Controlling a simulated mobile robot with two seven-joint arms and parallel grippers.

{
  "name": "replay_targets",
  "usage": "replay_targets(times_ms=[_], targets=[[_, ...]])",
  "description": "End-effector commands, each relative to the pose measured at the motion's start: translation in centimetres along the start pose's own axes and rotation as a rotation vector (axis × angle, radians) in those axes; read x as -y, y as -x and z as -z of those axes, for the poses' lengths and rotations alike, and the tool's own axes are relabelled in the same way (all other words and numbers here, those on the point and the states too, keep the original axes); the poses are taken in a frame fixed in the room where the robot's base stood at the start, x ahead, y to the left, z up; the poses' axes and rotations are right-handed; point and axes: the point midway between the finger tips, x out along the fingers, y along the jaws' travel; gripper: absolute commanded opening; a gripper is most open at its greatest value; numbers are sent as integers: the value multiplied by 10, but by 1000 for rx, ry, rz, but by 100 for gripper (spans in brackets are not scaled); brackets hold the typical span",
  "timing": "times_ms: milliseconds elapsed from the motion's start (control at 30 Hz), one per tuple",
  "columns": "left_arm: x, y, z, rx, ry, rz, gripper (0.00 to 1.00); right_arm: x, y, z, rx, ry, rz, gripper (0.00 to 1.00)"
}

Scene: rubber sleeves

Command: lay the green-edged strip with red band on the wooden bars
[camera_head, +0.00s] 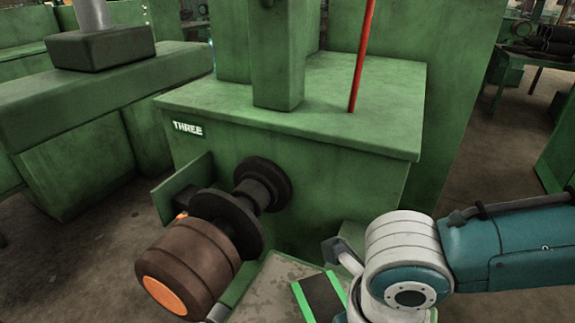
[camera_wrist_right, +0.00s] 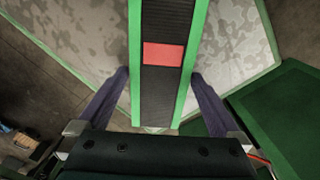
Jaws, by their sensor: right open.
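The green-edged strip (camera_wrist_right: 165,100) is black and ribbed, with a red band (camera_wrist_right: 163,54) across it. It lies over a patchy grey surface (camera_wrist_right: 230,45) with a green edge. In the right wrist view my right gripper (camera_wrist_right: 159,74) is open, one finger on each side of the strip, with gaps beside its edges. In the head view part of the strip (camera_head: 322,298) shows at the bottom, left of my right arm, which hides the rest and the gripper. I cannot make out the wooden bars. My left gripper is not in view.
A green machine marked THREE (camera_head: 290,115) stands just behind the grey surface. Its dark spindle and brown roller with an orange end (camera_head: 190,265) jut out left of the strip. A red rod (camera_head: 361,60) rises from the machine. Concrete floor lies to the right.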

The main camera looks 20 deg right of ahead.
Motion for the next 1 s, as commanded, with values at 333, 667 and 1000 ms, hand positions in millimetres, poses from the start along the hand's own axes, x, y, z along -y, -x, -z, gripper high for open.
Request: replay_targets(times_ms=[333, 667, 1000], targets=[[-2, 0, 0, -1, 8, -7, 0, 0, 0, 0, 0, -1, 1, 63], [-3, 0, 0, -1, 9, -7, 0, 0, 1, 0, 0, -1, 0, 26], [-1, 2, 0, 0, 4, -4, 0, 0, 8, -1, 1, -2, 0, 20]])
